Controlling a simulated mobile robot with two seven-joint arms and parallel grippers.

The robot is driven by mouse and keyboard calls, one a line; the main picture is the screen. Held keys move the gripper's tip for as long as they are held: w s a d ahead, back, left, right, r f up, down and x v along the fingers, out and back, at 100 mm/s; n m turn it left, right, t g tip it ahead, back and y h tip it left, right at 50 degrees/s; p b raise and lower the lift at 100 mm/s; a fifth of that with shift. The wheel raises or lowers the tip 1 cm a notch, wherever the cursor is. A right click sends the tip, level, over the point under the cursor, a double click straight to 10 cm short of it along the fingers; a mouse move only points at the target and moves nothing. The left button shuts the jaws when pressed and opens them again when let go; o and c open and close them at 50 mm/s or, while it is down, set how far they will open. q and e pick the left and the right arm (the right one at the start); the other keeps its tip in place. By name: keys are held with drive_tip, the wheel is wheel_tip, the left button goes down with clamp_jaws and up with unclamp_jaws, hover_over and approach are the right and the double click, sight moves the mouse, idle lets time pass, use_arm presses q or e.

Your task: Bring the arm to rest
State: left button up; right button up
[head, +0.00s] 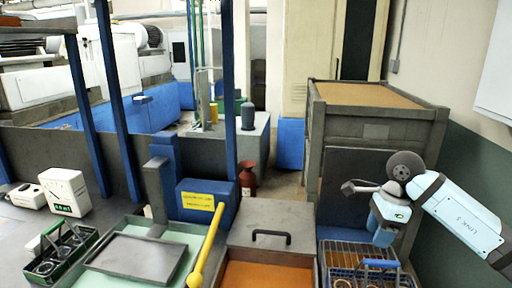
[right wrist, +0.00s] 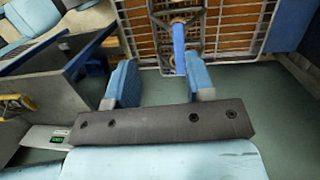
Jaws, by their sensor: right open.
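My right arm comes in from the right in the head view. My right gripper (head: 382,238) points down above the wire basket (head: 338,250) at the lower right. In the right wrist view, the two blue fingers of this gripper (right wrist: 161,82) are spread apart with nothing between them. The basket (right wrist: 262,12) shows at the top of that view, and its blue handle (right wrist: 179,46) appears just beyond the right finger. The handle (head: 380,264) also shows in the head view. My left gripper is not in view.
A green crate with rings (head: 62,250) stands at the left beside a white scale (head: 68,192). A grey tray (head: 135,258), a yellow lever (head: 206,246) and a lidded box (head: 265,214) fill the centre. A tall grey bin (head: 376,128) stands behind my right arm.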

drive_tip(key=s+a+f+m+t+y+p, duration=0.2)
drive_tip(key=s+a+m+y, duration=0.35)
drive_tip(key=a+y, duration=0.45)
drive_tip(key=s+a+f+m+t+y+p, duration=0.15)
drive_tip(key=s+a+m+y, duration=0.25)
drive_tip(key=a+m+y, duration=0.55)
drive_tip(key=s+d+f+m+t+h+p, duration=0.1)
drive_tip(key=s+d+f+m+t+h, duration=0.1)
drive_tip(key=f+m+t+h, duration=0.65)
drive_tip(key=s+d+f+m+t+h+p, duration=0.15)
drive_tip(key=m+t+h, duration=0.3)
drive_tip(key=m, duration=0.95)
drive_tip(key=s+d+f+m+g+h, duration=0.3)
drive_tip(key=s+f+m+g+h, duration=0.2)
drive_tip(key=s+f+m, duration=0.6)
wheel_tip(320, 180, down, 3)
drive_tip(key=shift+s+r, duration=0.1)
drive_tip(key=shift+s, duration=0.9)
drive_tip(key=shift+d, duration=0.1)
